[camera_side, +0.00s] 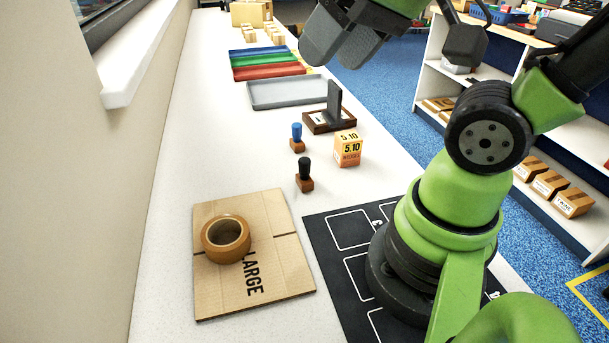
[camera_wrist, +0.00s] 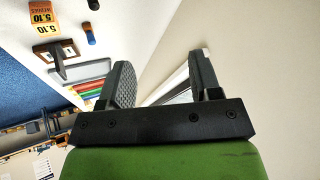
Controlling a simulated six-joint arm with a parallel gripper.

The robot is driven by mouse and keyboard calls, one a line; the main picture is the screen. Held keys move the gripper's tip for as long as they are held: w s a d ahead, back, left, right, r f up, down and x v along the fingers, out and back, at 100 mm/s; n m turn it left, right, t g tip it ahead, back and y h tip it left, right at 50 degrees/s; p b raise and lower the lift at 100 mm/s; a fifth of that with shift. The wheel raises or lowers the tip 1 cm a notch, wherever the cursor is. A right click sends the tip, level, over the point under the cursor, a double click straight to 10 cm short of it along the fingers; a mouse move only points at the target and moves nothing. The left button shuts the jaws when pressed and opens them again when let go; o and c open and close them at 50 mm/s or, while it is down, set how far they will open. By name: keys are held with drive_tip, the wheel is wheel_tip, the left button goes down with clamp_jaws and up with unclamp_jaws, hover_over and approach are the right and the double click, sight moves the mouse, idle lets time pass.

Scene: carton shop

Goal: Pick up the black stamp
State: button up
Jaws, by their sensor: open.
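The black stamp (camera_side: 305,175) stands upright on the white bench, with a black handle on a small wooden block. In the wrist view the black stamp (camera_wrist: 93,4) shows only in part at the top edge. A similar blue stamp (camera_side: 297,138) stands just behind it, and it also shows in the wrist view (camera_wrist: 89,33). My gripper (camera_side: 343,44) is high above the bench, farther back than both stamps and well apart from them. In the wrist view its two fingers (camera_wrist: 160,85) are spread with nothing between them.
An orange and white box (camera_side: 347,149) stands right of the stamps. A wooden holder with a dark upright (camera_side: 330,120) and a grey tray (camera_side: 287,92) lie behind. A tape roll (camera_side: 226,238) rests on flat cardboard (camera_side: 270,282) in front. Bare bench (camera_side: 235,150) lies left of the stamps.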

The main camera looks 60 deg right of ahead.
drive_tip(key=w+d+f+n+g+h, duration=0.1)
drive_tip(key=w+d+f+n+g, duration=0.2)
drive_tip(key=w, duration=0.4)
drive_tip(key=n+g, duration=0.2)
drive_tip(key=g, duration=0.1)
hover_over(304, 158)
drive_tip(key=shift+h, duration=0.3)
drive_tip(key=f, duration=1.4)
drive_tip(key=shift+w+d+f, duration=0.1)
drive_tip(key=shift+w, duration=0.15)
drive_tip(key=shift+g, duration=0.3)
wheel_tip(304, 158, down, 4)
drive_tip(key=shift+d+f, duration=0.1)
drive_tip(key=shift+f, duration=0.15)
drive_tip(key=shift+s+a+f, duration=0.1)
drive_tip(key=shift+s+f, duration=0.05)
drive_tip(key=shift+f, duration=1.4)
drive_tip(key=shift+s+a+f, duration=0.1)
drive_tip(key=shift+s+f, duration=0.05)
drive_tip(key=shift+f, duration=1.4)
drive_tip(key=c, duration=1)
